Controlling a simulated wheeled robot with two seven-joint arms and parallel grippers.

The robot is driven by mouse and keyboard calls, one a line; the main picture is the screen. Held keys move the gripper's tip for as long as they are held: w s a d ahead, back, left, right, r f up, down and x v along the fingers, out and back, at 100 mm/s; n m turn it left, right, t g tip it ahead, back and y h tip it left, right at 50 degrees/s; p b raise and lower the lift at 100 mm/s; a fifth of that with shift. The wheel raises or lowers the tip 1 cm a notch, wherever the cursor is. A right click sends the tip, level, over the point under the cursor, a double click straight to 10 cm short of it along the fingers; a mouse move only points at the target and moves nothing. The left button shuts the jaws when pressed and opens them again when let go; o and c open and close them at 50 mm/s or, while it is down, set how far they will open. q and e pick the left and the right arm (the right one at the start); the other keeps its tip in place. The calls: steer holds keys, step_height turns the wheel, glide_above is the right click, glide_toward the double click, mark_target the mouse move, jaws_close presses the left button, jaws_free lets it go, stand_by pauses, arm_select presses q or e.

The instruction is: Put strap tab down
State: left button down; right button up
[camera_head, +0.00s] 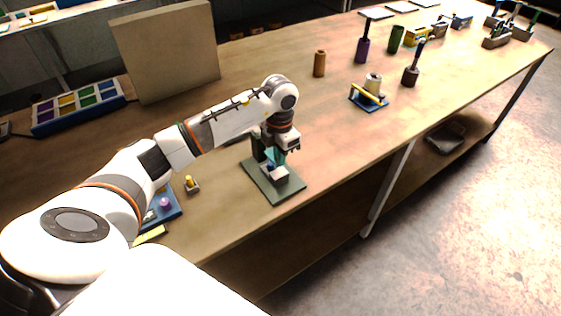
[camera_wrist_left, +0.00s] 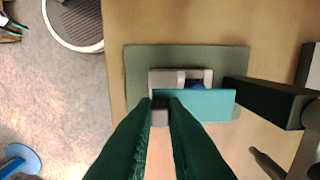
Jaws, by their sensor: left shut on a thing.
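My left gripper (camera_head: 277,158) is over a dark green base plate (camera_head: 287,194) on the bench and also shows in the left wrist view (camera_wrist_left: 161,103). It is shut on the strap tab (camera_wrist_left: 160,117), a small grey piece between the fingertips. A teal bar (camera_wrist_left: 208,101) runs right from the fingertips, over a pale grey block (camera_wrist_left: 162,80) with a blue piece (camera_wrist_left: 196,84) in it. A dark post (camera_wrist_left: 262,100) stands at the plate's right side. The fingers hide part of the tab, so I cannot tell whether it touches the block. My right gripper is in neither view.
A small grey holder with a yellow top (camera_head: 191,185) and a blue tray (camera_head: 172,210) lie left of the plate. A blue stand with a yellow bar (camera_head: 368,99), an orange cylinder (camera_head: 319,64) and a tan board (camera_head: 168,55) stand farther back. Bench right of the plate is clear.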

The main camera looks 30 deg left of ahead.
arm_select(q)
step_height(320, 180, down, 3)
steer(key=shift+d+f+p, duration=0.1)
steer(key=shift+p, duration=0.4)
steer(key=shift+f, duration=0.25)
arm_select(e)
steer(key=shift+s+d+r, duration=0.15)
steer(key=shift+d+r, duration=0.3)
steer(key=shift+d, duration=0.05)
arm_select(q)
steer(key=shift+f, duration=0.1)
steer(key=shift+f+b, duration=0.15)
steer(key=shift+b, duration=0.15)
steer(key=c, duration=1.5)
jaws_free()
arm_select(e)
steer(key=shift+s+f, duration=0.1)
